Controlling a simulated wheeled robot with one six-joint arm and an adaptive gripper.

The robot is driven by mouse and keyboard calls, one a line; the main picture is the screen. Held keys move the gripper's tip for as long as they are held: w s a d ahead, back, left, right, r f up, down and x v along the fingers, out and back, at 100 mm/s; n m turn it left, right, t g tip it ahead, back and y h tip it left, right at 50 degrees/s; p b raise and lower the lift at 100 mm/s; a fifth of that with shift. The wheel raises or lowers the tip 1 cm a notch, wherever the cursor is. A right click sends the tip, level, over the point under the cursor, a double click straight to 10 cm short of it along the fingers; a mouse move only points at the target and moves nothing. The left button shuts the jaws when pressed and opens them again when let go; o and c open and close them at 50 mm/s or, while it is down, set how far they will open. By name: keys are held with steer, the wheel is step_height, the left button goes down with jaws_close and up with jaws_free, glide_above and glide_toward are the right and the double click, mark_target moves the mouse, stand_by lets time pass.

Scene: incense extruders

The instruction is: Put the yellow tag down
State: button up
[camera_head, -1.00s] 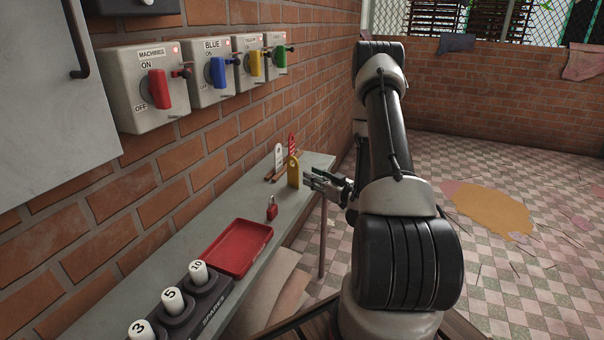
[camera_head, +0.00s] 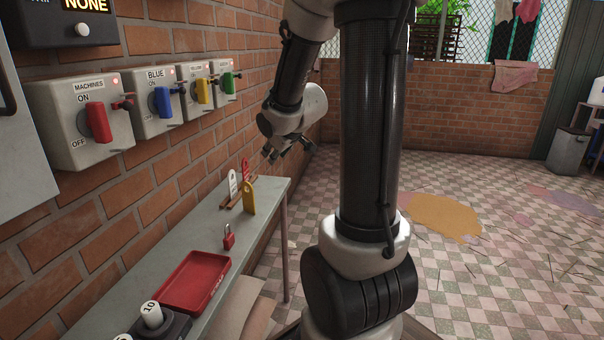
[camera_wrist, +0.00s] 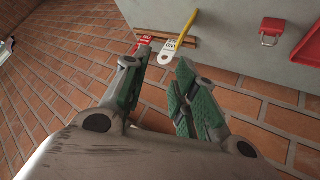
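The yellow tag (camera_head: 249,196) stands upright on the grey bench (camera_head: 215,222), close to a wooden rack (camera_head: 236,194) that holds a white tag (camera_head: 232,184) and a red tag (camera_head: 245,170). I cannot tell whether the yellow tag touches the rack. My gripper (camera_head: 270,155) is above the tags, a little to the right, with nothing in it. In the wrist view my gripper (camera_wrist: 163,60) has its green-padded fingers apart. That view also shows the yellow tag (camera_wrist: 187,27) edge-on, beyond the white tag (camera_wrist: 171,50) and the red tag (camera_wrist: 143,44).
A red padlock (camera_head: 229,240) and a red tray (camera_head: 220,283) are on the bench. Several switch boxes, including the red-handled one (camera_head: 60,140), line the brick wall above. A black numbered holder (camera_head: 176,328) is at the near end. The tiled floor is open to the right.

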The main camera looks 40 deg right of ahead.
steer(key=s+a+r+g, duration=0.1)
steer(key=s+a, duration=0.2)
steer(key=s, duration=0.5)
steer(key=s+a+r+m+g+y, duration=0.1)
steer(key=s+a, duration=0.3)
steer(key=s, duration=0.5)
steer(key=s+a+r+m+g, duration=0.1)
steer(key=s+a+r+g, duration=0.2)
steer(key=s, duration=0.5)
steer(key=shift+s+a+r+y, duration=0.3)
steer(key=shift+a+y, duration=0.1)
steer(key=shift+a, duration=0.15)
